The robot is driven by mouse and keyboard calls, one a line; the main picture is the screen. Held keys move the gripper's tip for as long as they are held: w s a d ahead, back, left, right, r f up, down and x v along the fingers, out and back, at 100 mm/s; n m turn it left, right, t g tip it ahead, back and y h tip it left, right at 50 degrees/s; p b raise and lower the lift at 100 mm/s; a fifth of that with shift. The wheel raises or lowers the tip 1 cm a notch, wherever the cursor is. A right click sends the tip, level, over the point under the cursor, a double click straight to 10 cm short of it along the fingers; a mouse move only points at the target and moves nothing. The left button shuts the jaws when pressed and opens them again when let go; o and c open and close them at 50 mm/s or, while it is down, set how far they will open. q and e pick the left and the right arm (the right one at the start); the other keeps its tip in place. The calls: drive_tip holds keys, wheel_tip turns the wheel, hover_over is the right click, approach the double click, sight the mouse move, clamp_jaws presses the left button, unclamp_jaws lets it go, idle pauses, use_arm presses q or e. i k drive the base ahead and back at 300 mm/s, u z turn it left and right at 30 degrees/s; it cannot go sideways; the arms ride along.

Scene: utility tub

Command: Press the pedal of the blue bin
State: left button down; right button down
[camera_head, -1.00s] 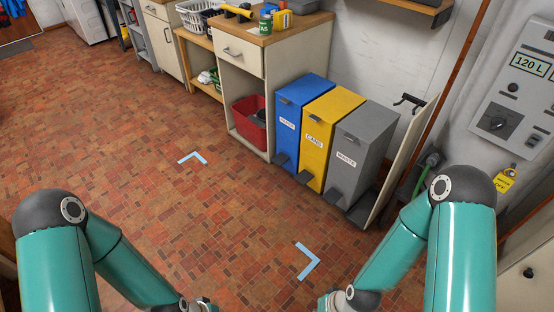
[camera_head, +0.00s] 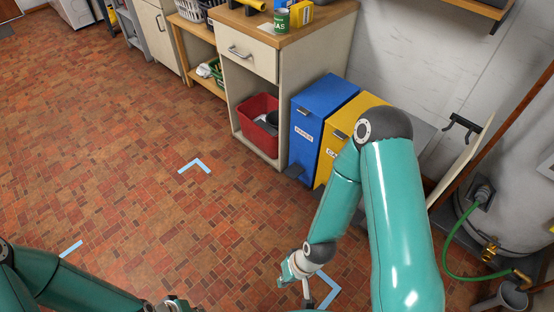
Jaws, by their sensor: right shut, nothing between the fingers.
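The blue bin (camera_head: 318,100) stands at the left of a row of bins, against the cabinet side. Its dark pedal (camera_head: 295,171) sticks out low at its front. My right gripper (camera_head: 306,292) is low over the floor near the bottom edge, shut and empty, apart from the pedal and in front of the bins. The yellow bin (camera_head: 338,128) is beside the blue one and is partly covered by my right arm. The grey bin is mostly hidden behind that arm. My left wrist shows at the bottom edge; its fingers are out of frame.
A cabinet (camera_head: 290,60) with a red tub (camera_head: 258,121) in its open bay stands left of the bins. A green hose (camera_head: 449,262) and a grey pipe (camera_head: 503,296) are at the right. The brick floor before the bins is clear, with blue corner marks (camera_head: 195,164).

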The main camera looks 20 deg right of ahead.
sight(293, 171)
drive_tip(key=z, duration=0.2)
drive_tip(key=i, duration=0.95)
drive_tip(key=z, duration=1)
drive_tip(key=i, duration=0.4)
drive_tip(key=z, duration=0.25)
drive_tip(key=k, duration=0.9)
drive_tip(key=z, duration=0.2)
drive_tip(key=i, duration=0.9)
drive_tip(key=u, duration=0.1)
